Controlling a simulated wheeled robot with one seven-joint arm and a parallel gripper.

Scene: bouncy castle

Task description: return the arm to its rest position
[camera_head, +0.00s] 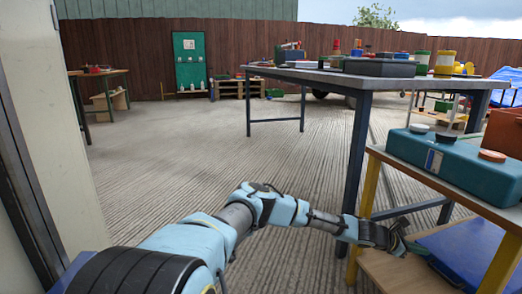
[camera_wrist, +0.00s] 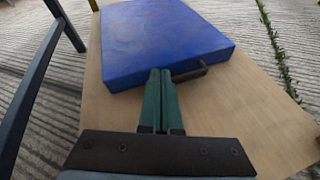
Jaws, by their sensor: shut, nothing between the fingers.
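My arm stretches to the right in the head view, low over the ground. My gripper (camera_head: 404,240) reaches in at the lower shelf of the wooden stand at the right. In the wrist view my gripper (camera_wrist: 161,72) shows its two green fingers together, shut and empty. The fingertips are close to the near edge of a flat blue case (camera_wrist: 165,40) with a dark handle (camera_wrist: 189,73). I cannot tell whether they touch it. The blue case also shows in the head view (camera_head: 470,252), lying on the lower shelf.
The wooden shelf board (camera_wrist: 235,125) lies under my gripper. A yellow post (camera_head: 366,207) and a dark table leg (camera_head: 357,150) stand close to my forearm. A teal box (camera_head: 455,165) sits on the upper shelf. A long table (camera_head: 340,78) stands behind. Open ground (camera_head: 190,150) lies left.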

